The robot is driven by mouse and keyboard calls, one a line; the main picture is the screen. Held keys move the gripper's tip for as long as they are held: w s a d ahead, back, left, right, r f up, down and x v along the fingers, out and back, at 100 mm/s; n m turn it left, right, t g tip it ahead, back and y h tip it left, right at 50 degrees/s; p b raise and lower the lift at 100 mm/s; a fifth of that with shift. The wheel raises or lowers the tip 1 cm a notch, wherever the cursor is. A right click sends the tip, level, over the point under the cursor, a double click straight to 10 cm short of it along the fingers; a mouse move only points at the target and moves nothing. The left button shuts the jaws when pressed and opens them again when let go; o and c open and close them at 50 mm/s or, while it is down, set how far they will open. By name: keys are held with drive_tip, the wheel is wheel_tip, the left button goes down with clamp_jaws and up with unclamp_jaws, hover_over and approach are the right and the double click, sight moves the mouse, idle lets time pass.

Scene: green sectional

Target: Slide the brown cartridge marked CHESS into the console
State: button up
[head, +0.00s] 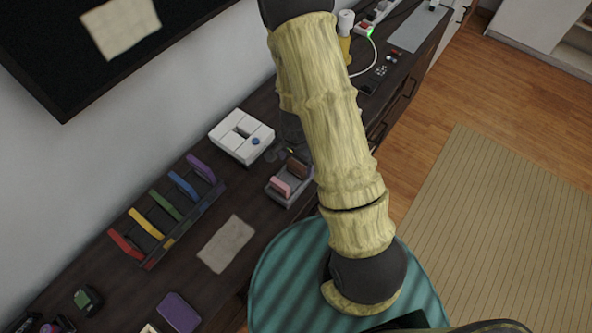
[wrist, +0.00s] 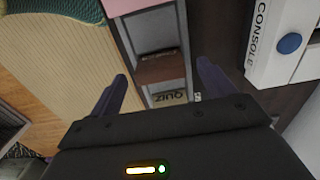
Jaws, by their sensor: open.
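A brown cartridge (head: 297,167) stands in a small grey holder (head: 285,200) beside a pink cartridge (head: 280,188). In the wrist view the brown cartridge (wrist: 160,67) is between and beyond the fingertips of my gripper (wrist: 162,72). My gripper is open and empty, with a finger to each side of the cartridge; whether they overlap it in depth I cannot tell. The white console (head: 236,150), with a blue button, stands behind the holder to the left. It also shows at right in the wrist view (wrist: 262,72). My arm partly hides this area.
A purple item (head: 178,312) lies at lower left. A teal striped round seat (head: 275,275) stands close in front.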

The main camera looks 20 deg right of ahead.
drive_tip(key=shift+f, duration=0.85)
drive_tip(key=c, duration=1.1)
drive_tip(key=shift+o, duration=0.2)
drive_tip(key=shift+r, duration=0.1)
wheel_tip(320, 180, up, 10)
drive_tip(key=shift+f+p, duration=0.1)
drive_tip(key=shift+p, duration=0.55)
